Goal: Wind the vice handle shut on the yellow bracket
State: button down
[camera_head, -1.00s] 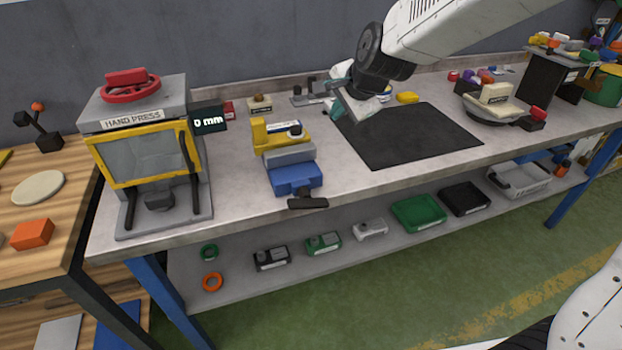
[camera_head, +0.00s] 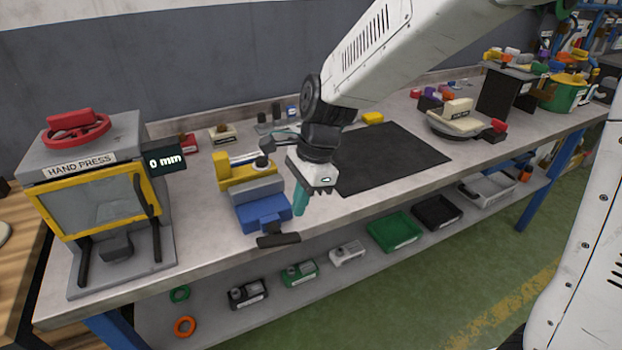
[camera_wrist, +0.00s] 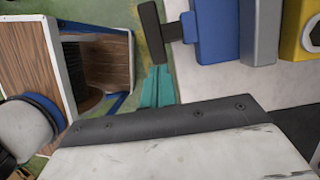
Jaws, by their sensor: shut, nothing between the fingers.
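The vice (camera_head: 262,212) has a blue body and a grey jaw and stands near the front edge of the bench. The yellow bracket (camera_head: 250,174) sits at its back, behind the grey jaw. The dark vice handle (camera_head: 278,240) sticks out in front at the bench edge; it also shows at the top of the wrist view (camera_wrist: 152,28). My gripper (camera_head: 300,208), with teal fingers, points down just right of the blue body. Its fingers (camera_wrist: 156,88) are together and empty, apart from the handle.
The hand press (camera_head: 100,195) stands to the left of the vice. A black mat (camera_head: 390,158) lies to the right, bare. A turntable (camera_head: 455,128) with a cream block is farther right. Trays (camera_head: 394,232) and small parts fill the lower shelf.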

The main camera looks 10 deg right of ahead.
aim_at(291, 235)
jog(key=x, duration=0.5)
jog(key=shift+f, duration=0.3)
